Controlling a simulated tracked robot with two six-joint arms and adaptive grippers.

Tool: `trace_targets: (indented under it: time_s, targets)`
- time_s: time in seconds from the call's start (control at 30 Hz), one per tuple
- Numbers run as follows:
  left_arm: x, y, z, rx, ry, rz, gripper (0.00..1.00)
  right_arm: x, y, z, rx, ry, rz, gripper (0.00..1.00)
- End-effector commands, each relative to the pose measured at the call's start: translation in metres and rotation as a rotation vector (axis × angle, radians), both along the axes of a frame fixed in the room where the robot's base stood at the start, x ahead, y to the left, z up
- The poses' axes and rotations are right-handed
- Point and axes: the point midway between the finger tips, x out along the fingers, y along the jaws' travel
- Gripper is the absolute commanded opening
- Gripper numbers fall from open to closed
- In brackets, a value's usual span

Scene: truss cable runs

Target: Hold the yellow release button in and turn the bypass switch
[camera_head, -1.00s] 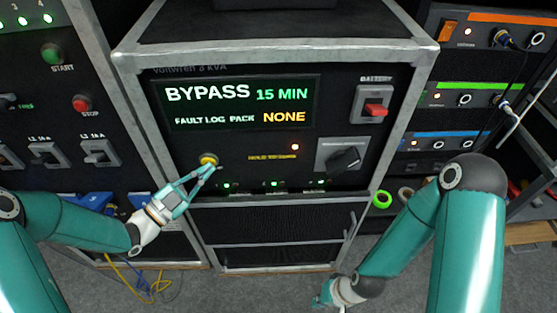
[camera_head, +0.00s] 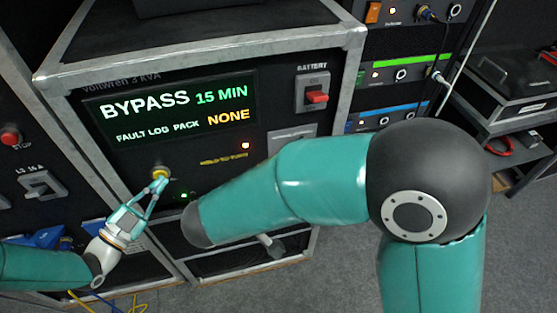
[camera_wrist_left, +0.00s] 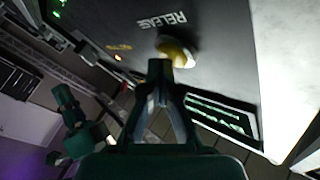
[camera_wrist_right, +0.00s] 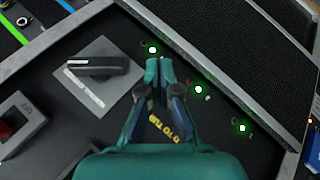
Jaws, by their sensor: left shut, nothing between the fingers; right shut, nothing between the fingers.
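The yellow release button (camera_head: 160,173) sits on the dark front panel, below the lit display. My left gripper (camera_head: 159,181) is shut, its fingertips at the button; in the left wrist view the tips (camera_wrist_left: 160,66) overlap the button's edge (camera_wrist_left: 180,50), and I cannot tell whether it is pressed. The bypass switch (camera_wrist_right: 98,65) is a black bar knob on a grey plate (camera_wrist_right: 100,98). In the head view my right arm hides the knob and only the plate's top (camera_head: 292,136) shows.
The display (camera_head: 170,108) reads BYPASS 15 MIN. The red battery rocker (camera_head: 317,97) is above the switch plate. Green lamps (camera_wrist_right: 198,89) line the panel near my right gripper. A cabinet with a red stop button (camera_head: 11,138) stands left, a rack (camera_head: 405,75) right.

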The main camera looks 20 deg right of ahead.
Motion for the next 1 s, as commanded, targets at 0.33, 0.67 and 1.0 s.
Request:
trace_targets:
  time_s: [0.33, 0.67, 1.0]
  targets:
    - [0.0, 0.0, 0.0, 0.001, 0.0, 0.002, 0.0, 0.02, 0.021, 0.093, -0.049, -0.347, -0.012, 0.0]
    - [0.0, 0.0, 0.0, 0.001, 0.0, 0.002, 0.0, 0.021, 0.02, 0.092, -0.049, -0.346, -0.013, 0.0]
    - [0.0, 0.0, 0.0, 0.0, -0.001, 0.001, 0.0, 0.045, 0.001, 0.073, -0.05, -0.341, -0.018, 0.0]
